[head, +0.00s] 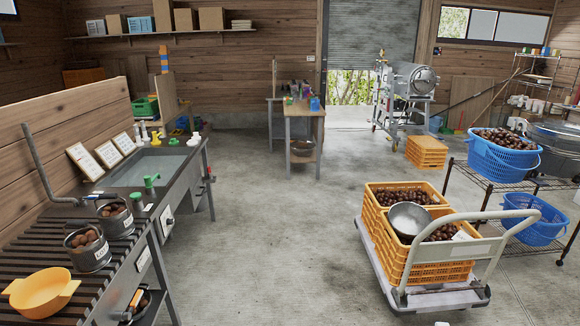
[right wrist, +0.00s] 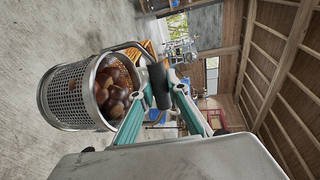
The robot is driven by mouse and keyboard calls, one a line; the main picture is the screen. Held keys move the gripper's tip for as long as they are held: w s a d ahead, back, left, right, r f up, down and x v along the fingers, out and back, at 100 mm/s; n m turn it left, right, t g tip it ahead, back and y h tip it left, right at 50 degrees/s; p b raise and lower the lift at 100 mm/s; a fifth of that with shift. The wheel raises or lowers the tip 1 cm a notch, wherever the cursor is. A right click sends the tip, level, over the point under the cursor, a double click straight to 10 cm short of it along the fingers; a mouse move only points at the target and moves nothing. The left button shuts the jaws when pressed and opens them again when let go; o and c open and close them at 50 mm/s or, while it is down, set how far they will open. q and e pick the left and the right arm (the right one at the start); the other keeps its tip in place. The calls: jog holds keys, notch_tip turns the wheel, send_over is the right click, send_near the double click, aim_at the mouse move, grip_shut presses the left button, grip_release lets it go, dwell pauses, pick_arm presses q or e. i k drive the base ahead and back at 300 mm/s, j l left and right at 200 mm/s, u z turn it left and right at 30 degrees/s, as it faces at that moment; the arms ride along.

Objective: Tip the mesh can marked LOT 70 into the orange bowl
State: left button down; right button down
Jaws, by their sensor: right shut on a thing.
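My right gripper (right wrist: 160,84) is shut on the handle of a mesh can (right wrist: 72,98) in the right wrist view. This can holds brown chestnuts and hangs in the air with its mouth towards the picture's right, where the roof is, so it is about upright. No lot mark shows on its visible side. The orange bowl (head: 40,293) stands empty on the slatted counter at lower left in the head view. Two more cans of chestnuts, a nearer can (head: 90,255) and a farther can (head: 116,222), stand behind it; their labels are too small to read. My left gripper is not in view.
The slatted counter (head: 60,240) joins a sink (head: 150,168) with several label cards behind it. A cart (head: 375,260) with orange crates and a metal bowl (head: 409,218) stands at right. Blue baskets (head: 500,160) sit on a rack. The concrete floor between is clear.

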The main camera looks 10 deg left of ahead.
aim_at(45, 292)
jog(key=i+u, duration=0.25)
jog(key=i, duration=1.2)
jog(key=i+z, duration=0.2)
jog(key=i, duration=0.55)
jog(key=i+z, duration=0.15)
jog(key=i, duration=0.6)
jog(key=i+u, duration=0.15)
jog(key=u, duration=2.95)
